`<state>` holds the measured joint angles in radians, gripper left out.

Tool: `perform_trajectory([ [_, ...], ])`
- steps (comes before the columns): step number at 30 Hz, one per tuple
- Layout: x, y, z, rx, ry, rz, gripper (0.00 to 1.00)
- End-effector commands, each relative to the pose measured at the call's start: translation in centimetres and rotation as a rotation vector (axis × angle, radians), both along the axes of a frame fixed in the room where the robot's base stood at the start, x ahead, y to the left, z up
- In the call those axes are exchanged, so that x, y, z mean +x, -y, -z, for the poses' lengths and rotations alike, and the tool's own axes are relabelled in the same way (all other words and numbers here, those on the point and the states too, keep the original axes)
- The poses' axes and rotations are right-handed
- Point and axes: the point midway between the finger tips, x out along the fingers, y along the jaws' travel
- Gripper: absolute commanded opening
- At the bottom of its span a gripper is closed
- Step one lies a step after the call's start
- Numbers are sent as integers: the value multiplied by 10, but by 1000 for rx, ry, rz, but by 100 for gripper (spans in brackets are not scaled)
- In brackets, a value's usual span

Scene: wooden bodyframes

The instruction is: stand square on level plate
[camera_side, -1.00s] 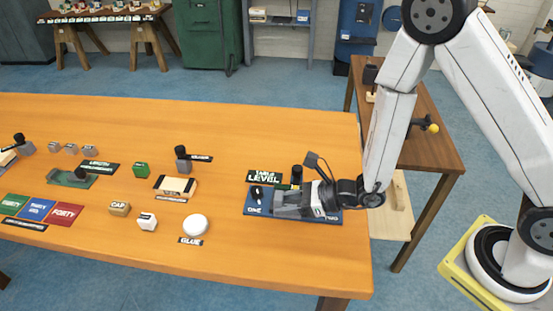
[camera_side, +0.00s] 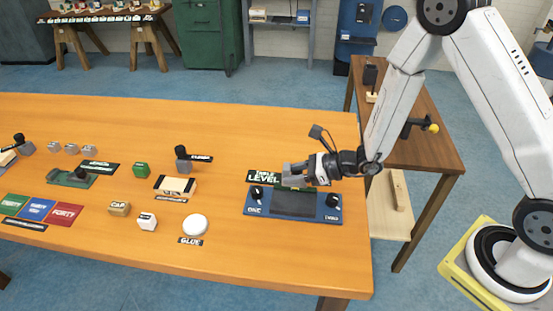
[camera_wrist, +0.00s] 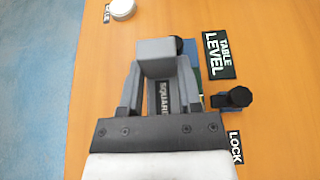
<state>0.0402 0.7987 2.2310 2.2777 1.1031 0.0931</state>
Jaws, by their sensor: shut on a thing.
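My gripper (camera_side: 291,174) is above the back edge of the blue level base (camera_side: 252,211), apart from the dark plate (camera_side: 293,204) on it. The plate's top shows bare. In the wrist view my gripper (camera_wrist: 155,85) is shut on the square, a grey block (camera_wrist: 158,60) with a dark strip lettered SQUARE (camera_wrist: 162,98) between the fingers. The held block hides most of the base from the wrist camera. A black knob (camera_side: 257,191) stands at the base's left and another (camera_side: 334,200) at its right.
A TABLE LEVEL sign (camera_side: 265,176) lies behind the base. A white disc (camera_side: 195,224), a cap block (camera_side: 120,208) and a cream block (camera_side: 176,186) lie to the left. The wood around the base is mostly clear; the table's right edge is near.

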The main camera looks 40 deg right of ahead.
Motion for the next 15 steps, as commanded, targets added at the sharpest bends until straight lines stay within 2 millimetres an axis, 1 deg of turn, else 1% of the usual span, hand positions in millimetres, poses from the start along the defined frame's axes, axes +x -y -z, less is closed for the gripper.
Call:
perform_trajectory([
  [6,0,0,21,1,0,-1,0],
  [9,0,0,29,2,1,-1,0],
  [15,0,0,34,1,3,0,0],
])
